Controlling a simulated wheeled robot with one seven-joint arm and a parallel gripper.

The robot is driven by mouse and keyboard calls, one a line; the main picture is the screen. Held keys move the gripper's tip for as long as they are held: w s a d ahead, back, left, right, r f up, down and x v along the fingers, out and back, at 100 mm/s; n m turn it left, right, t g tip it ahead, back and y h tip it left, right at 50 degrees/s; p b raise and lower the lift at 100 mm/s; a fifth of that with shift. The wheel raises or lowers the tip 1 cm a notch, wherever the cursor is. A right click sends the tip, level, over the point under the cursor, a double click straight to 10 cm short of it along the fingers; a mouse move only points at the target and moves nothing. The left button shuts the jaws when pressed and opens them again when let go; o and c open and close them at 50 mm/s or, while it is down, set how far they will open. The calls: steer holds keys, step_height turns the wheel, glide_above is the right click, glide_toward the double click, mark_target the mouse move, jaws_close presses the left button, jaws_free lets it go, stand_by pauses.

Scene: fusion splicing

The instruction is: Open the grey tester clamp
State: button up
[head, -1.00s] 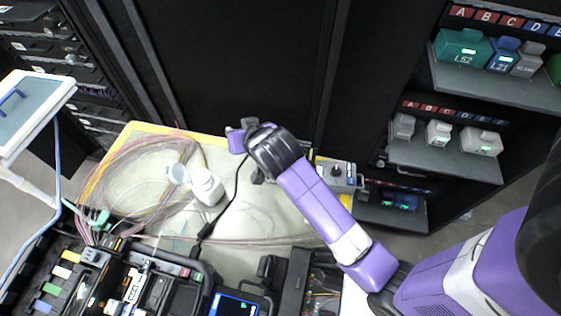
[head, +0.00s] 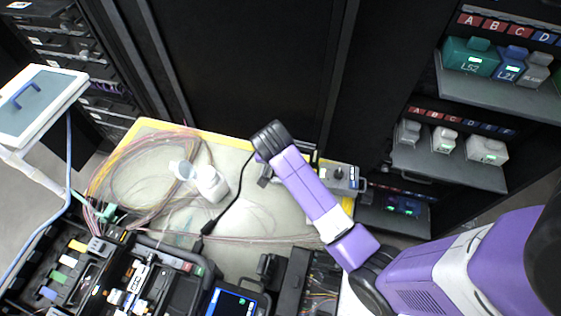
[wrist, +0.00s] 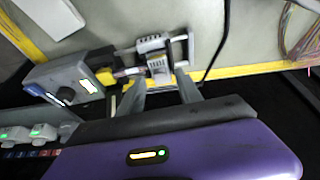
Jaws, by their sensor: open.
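The grey tester (wrist: 70,82), with a blue part and a small lit screen, shows in the wrist view at left. It also shows in the head view (head: 341,178), right of my arm. The grey tester clamp (wrist: 153,44) is a small ribbed block beside the tester, at the end of thin rods. Whether it is open or shut is not clear. My gripper (wrist: 161,83) is open, its two fingers apart and pointing at the clamp. The fingers look empty, close to the clamp. Touch cannot be told. In the head view my arm hides the fingers.
The mat (head: 235,160) has a yellow edge and holds coiled fibres (head: 140,175) and a white bottle (head: 211,184). A black cable runs past the clamp. A splicer (head: 140,280) stands in front. Dark cabinets stand behind; shelves (head: 450,165) with labelled boxes are at right.

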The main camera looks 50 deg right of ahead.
steer(key=shift+x, duration=0.8)
jaws_close()
steer(key=shift+r, duration=0.1)
steer(key=d+g+y, duration=0.1)
steer(key=y, duration=0.1)
steer(key=w+r+g+y, duration=0.1)
steer(key=y, duration=0.1)
steer(key=shift+d+r, duration=0.2)
steer(key=shift+d, duration=0.2)
steer(key=y, duration=0.1)
steer(key=d+g+y, duration=0.1)
steer(key=shift+w+r+y, duration=0.2)
steer(key=shift+w+y, duration=0.05)
steer(key=shift+y, duration=0.15)
steer(key=shift+w+d+g+y, duration=0.1)
steer(key=shift+d+g+y, duration=0.25)
steer(key=shift+g+y, duration=0.25)
steer(key=shift+d, duration=0.1)
